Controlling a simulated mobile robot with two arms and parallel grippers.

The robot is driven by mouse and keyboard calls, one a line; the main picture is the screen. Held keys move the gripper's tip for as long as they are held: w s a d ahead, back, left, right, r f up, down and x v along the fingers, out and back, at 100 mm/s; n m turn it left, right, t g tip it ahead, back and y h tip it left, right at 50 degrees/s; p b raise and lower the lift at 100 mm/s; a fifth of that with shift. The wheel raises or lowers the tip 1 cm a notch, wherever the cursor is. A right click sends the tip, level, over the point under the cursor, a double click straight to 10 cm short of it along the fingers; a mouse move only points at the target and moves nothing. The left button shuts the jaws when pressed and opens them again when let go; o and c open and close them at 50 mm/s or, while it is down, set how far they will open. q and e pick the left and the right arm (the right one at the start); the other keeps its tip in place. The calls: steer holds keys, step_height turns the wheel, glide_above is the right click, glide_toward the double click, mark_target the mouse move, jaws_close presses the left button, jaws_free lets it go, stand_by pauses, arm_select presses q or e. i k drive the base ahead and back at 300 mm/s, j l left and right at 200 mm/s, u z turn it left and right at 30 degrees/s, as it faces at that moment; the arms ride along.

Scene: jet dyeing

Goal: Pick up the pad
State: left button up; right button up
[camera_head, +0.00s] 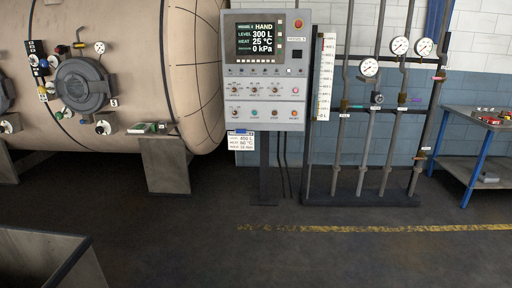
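I cannot tell for certain which thing is the pad. A small flat green-and-white item (140,128) lies at the lower front of the large beige vessel (165,50), and it may be the pad. A dark item (167,128) lies just to its right. Neither of my grippers is in view, and nothing is seen touching the item.
A grey control panel (265,95) on a post stands right of the vessel, with a written card (241,143) below it. Pipes with gauges (369,67) stand further right. A blue-legged table (482,167) is at far right. A metal bin (45,238) is near left. The middle floor is clear.

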mark_target(141, 126)
steer(key=i+u, duration=0.1)
steer(key=i, duration=0.45)
steer(key=i+l, duration=0.15)
steer(key=i, duration=0.35)
steer(key=i+l+u, duration=0.15)
steer(key=i, duration=0.4)
steer(key=i+l+u, duration=0.1)
steer(key=i, duration=0.45)
